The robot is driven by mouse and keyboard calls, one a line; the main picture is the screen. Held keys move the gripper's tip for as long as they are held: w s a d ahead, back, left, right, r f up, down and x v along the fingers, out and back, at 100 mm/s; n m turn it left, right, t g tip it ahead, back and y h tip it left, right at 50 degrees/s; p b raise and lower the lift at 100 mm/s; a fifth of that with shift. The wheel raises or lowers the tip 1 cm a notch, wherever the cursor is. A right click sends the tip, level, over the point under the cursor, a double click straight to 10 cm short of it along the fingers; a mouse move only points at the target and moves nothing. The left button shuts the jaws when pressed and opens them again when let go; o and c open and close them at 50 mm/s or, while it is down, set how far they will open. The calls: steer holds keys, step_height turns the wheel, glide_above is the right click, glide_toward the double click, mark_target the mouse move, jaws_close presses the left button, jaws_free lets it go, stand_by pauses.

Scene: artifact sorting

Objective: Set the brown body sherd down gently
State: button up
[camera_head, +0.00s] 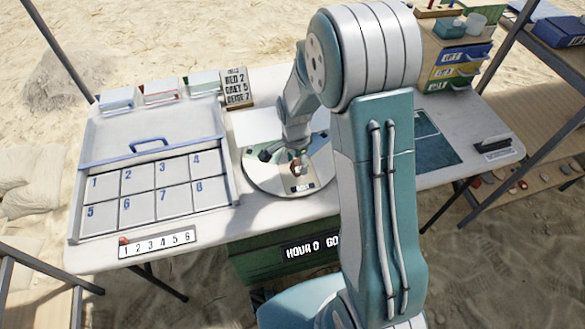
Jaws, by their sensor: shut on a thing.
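My gripper (299,164) points down over a pale round plate (257,183) in the middle of the table. It is shut on the brown body sherd (296,168), which shows only as a small reddish-brown bit at the fingertips. Most of the sherd is hidden by the gripper or too small to make out. I cannot tell whether the sherd touches the plate. A small dark label (303,188) lies at the plate's near edge.
A tray (75,215) with several numbered compartments fills the table's left side. A sign (237,88) and lidded boxes (163,92) stand behind. A numbered strip (157,244) lies in front. A dark blue mat (432,150) and drawers (459,58) are to the right.

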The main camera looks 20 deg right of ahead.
mark_target(296, 162)
steer(key=shift+w+d+f, duration=0.55)
steer(key=shift+w+f, duration=0.15)
steer(key=shift+f, duration=0.2)
steer(key=f, duration=0.3)
steer(key=shift+a+f, duration=0.1)
steer(key=shift+a, duration=0.45)
steer(key=o, duration=0.7)
steer(key=shift+d, duration=0.15)
steer(key=shift+o, duration=1.1)
steer(key=shift+d, duration=0.25)
steer(key=shift+a, duration=0.15)
